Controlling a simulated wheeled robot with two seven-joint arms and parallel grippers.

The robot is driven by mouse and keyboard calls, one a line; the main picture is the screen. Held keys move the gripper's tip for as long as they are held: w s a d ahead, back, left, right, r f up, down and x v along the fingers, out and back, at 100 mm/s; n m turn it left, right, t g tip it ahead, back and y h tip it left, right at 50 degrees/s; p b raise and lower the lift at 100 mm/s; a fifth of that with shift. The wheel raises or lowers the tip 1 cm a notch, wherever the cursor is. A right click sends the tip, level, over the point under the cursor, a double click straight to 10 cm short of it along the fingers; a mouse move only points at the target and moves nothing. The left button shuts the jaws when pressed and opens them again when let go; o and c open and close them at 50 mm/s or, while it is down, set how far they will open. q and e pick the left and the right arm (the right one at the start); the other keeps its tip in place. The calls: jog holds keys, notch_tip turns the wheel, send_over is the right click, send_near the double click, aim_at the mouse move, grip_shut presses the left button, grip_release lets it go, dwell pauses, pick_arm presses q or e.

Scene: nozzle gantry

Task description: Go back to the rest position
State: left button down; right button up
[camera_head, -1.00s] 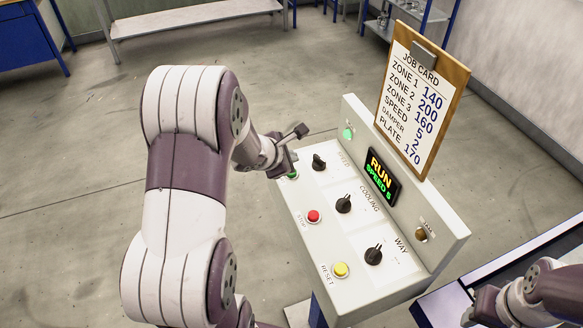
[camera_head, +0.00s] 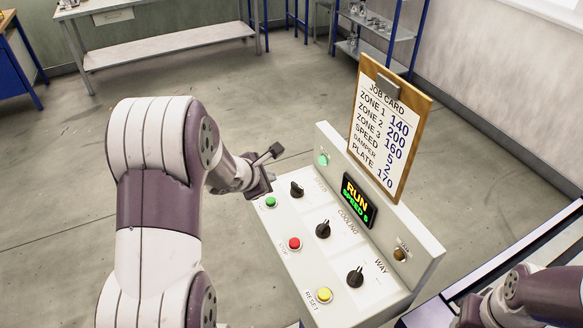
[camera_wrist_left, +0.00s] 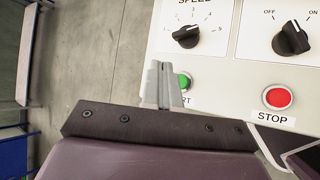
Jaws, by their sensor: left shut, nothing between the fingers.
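My left gripper (camera_head: 262,180) is shut and empty, just beside the far left corner of the control panel (camera_head: 283,272), near the green start button (camera_head: 271,202). In the left wrist view its closed fingers (camera_wrist_left: 161,84) partly cover the green button (camera_wrist_left: 184,80). I cannot tell the exact gap between them. My right arm (camera_head: 530,298) shows at the lower right; its fingers are not in view.
The panel has a red stop button (camera_head: 294,243), a yellow reset button (camera_head: 324,295) and black knobs (camera_head: 323,230). The display (camera_head: 358,201) reads RUN, SPEED 5. A job card (camera_head: 389,127) stands above it. Open floor (camera_head: 60,190) lies left of the panel.

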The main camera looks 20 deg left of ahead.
pick_arm(q)
jog(key=s+d+m, duration=0.1)
jog(key=s+d+f+m+g+h, duration=0.1)
jog(key=s+m, duration=0.1)
jog(key=s+d+f+m+g, duration=0.1)
jog(key=m, duration=0.1)
jog(key=shift+s+d+f, duration=0.1)
jog(key=shift+s+d, duration=0.1)
jog(key=shift+s, duration=0.05)
jog(key=s+d+m+g+y, duration=0.1)
jog(key=s+d+m+g, duration=0.2)
jog(key=s+m, duration=0.4)
jog(key=s+d+r+m+g, duration=0.1)
jog(key=s+d+m, duration=0.4)
jog(key=m, duration=0.9)
jog(key=shift+s+d+r+g+y, duration=0.35)
jog(key=shift+s+g, duration=0.55)
jog(key=shift+s, duration=0.3)
jog(key=shift+f, duration=0.1)
